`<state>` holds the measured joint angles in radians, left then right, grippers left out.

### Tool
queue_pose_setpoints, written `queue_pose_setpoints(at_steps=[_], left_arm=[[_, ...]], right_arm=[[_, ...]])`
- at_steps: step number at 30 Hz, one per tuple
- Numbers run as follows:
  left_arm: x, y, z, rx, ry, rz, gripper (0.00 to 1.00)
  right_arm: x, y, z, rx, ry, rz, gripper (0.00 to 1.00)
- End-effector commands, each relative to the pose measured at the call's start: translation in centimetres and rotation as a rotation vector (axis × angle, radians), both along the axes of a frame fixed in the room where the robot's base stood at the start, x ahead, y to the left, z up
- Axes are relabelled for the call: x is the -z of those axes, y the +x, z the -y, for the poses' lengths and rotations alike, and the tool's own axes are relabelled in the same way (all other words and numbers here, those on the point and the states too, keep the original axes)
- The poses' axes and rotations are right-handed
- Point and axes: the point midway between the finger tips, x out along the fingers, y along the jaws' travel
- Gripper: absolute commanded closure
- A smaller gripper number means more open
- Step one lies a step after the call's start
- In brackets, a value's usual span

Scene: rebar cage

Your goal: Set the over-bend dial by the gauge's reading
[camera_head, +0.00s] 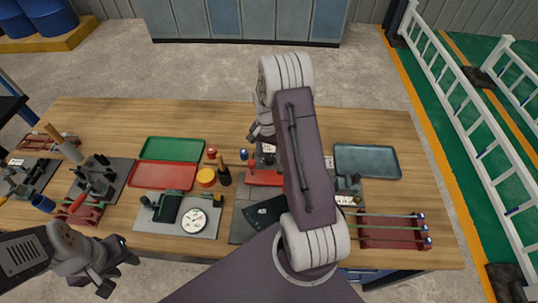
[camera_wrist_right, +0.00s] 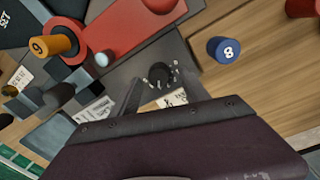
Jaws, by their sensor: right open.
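The gauge (camera_head: 194,221) is a round white dial on a grey plate at the front middle of the bench; its reading is too small to tell. In the right wrist view a small black knob (camera_wrist_right: 161,75), ringed by pale marks, sits on a dark plate and looks like the over-bend dial; its setting is not legible. My right gripper (camera_head: 262,132) is partly hidden behind my arm in the head view, over the bending plate and apart from the gauge. It is open, with the knob just ahead of it in the wrist view. My left gripper (camera_head: 118,272) is open and empty at the front left edge.
A red block (camera_wrist_right: 125,22), an orange pin marked 9 (camera_wrist_right: 55,45) and a blue pin marked 8 (camera_wrist_right: 223,49) stand near the knob. Green (camera_head: 172,149), red (camera_head: 163,176) and grey (camera_head: 367,161) trays lie on the bench. A rack of rods (camera_head: 393,231) is at right.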

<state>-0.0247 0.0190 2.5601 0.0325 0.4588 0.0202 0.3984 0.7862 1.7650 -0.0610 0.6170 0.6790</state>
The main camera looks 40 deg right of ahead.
Motion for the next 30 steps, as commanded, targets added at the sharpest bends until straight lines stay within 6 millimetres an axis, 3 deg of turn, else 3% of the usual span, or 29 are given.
queue_pose_setpoints(at_steps=[6, 13, 14, 18, 20, 30], left_arm=[[-0.4, 0.0, 0.0, 0.0, 0.0, 0.0, 0.64], [-0.3, 0.0, 0.0, 0.0, 0.0, 0.0, 0.64], [-0.3, 0.0, 0.0, 0.0, 0.0, 0.0, 0.64], [-0.3, 0.0, 0.0, 0.0, 0.0, 0.0, 0.64], [-0.3, 0.0, 0.0, 0.0, 0.0, 0.0, 0.64], [-0.4, 0.0, 0.0, 0.0, 0.0, 0.0, 0.64]], right_arm=[[2.3, -0.1, 0.0, 0.001, 0.001, 0.0, 0.46], [2.5, -0.1, 0.1, 0.001, 0.0, 0.001, 0.46], [2.5, -0.1, 0.1, 0.001, 0.0, 0.001, 0.49], [2.5, -0.1, 0.0, 0.001, 0.0, 0.001, 0.88], [2.5, -0.1, 0.1, 0.001, 0.0, 0.001, 1.0], [2.4, -0.1, 0.1, -0.049, 0.0, 0.001, 1.0]])
